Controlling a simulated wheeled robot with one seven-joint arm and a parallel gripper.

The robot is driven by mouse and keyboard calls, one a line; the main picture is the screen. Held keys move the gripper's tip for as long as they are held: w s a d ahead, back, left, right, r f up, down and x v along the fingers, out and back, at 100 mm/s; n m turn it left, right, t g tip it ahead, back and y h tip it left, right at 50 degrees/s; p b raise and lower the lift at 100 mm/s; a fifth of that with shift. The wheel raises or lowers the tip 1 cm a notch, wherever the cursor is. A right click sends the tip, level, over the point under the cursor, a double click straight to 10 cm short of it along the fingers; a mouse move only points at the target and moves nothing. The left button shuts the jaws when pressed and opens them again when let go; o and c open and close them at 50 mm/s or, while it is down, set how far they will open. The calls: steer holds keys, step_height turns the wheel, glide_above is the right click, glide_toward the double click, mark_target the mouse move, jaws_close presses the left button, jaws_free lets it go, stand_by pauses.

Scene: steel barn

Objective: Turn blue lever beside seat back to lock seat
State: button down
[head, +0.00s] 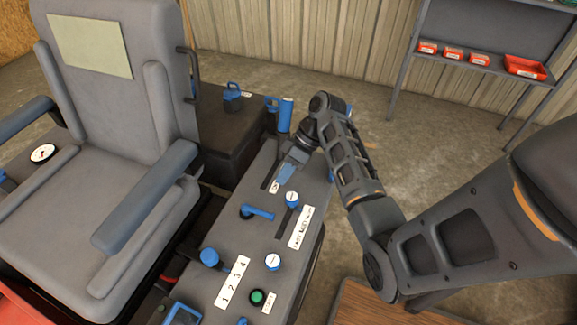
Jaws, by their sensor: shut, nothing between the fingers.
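The seat (120,120) is grey, with a tall back and a blank pale panel on it. Beside and behind its back, a blue lever-like handle (232,92) stands on a dark box. A blue upright cylinder with a side piece (286,115) stands at the box's right end. I cannot tell for certain which of these is the seat lever. My gripper (288,166) points down over the far end of the grey console, by a blue piece in a slot. It is shut and empty, right of the seat and apart from the blue handle on the box.
The console (228,250) carries several blue knobs, a horizontal blue lever (258,212), a green button (257,297) and white labels. A black bar (188,75) sticks out from the seat back. A blue-grey armrest (145,198) lies between seat and console. A shelf with red bins (525,67) stands far right.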

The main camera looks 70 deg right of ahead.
mark_target(258, 213)
steer(key=x, duration=0.5)
steer(key=shift+a+f, duration=0.1)
steer(key=shift+a+p, duration=0.5)
steer(key=shift+a, duration=0.7)
steer(key=shift+a+f, duration=0.2)
steer(key=shift+a, duration=0.45)
